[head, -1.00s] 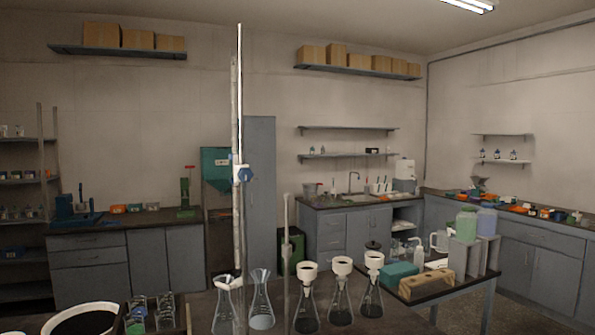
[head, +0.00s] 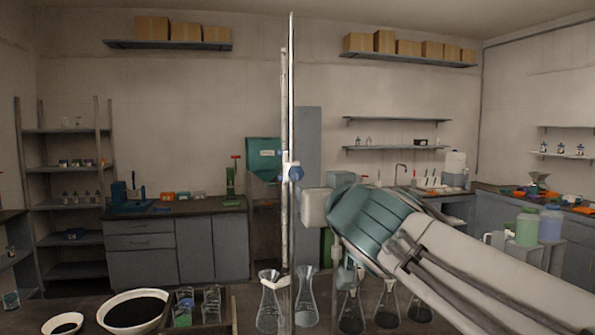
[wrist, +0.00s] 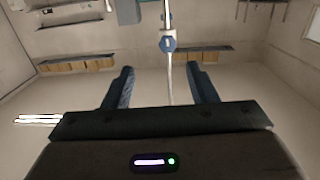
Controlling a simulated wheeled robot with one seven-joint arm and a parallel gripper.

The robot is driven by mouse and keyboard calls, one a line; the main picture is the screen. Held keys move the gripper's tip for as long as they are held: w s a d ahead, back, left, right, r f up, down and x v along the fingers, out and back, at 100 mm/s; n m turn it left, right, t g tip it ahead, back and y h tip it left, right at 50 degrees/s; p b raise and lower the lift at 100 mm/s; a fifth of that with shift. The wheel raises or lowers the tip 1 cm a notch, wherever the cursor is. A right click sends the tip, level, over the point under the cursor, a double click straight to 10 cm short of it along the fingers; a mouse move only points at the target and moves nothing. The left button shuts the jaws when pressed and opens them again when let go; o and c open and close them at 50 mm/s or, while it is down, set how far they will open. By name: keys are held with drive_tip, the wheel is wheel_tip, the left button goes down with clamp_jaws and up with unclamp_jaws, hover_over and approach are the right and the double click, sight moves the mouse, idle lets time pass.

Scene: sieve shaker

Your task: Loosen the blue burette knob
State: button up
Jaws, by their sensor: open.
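The blue burette knob (head: 296,173) sits on the clamp of a tall thin stand with a burette (head: 284,110). In the wrist view the knob (wrist: 168,45) is a blue disc on the rod, beyond the fingertips and centred between them. My gripper (wrist: 163,78) is open and empty, its two dark fingers apart on either side of the rod. In the head view my arm reaches in from the right, and its end is close to the right of the knob. The fingers are hard to make out there.
Glass flasks (head: 270,300) stand at the foot of the burette, some partly behind my arm. White bowls of dark material (head: 133,312) and a rack of glassware (head: 198,308) are on the front left. Cabinets and shelves line the back wall.

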sight(297, 173)
drive_tip(key=shift+y, duration=0.4)
drive_tip(key=x, duration=0.4)
drive_tip(key=r+x, duration=0.1)
drive_tip(key=x, duration=0.9)
drive_tip(key=shift+s+a+r, duration=0.15)
drive_tip(key=shift+a+r, duration=0.2)
drive_tip(key=shift+a, duration=0.05)
drive_tip(key=c, duration=0.9)
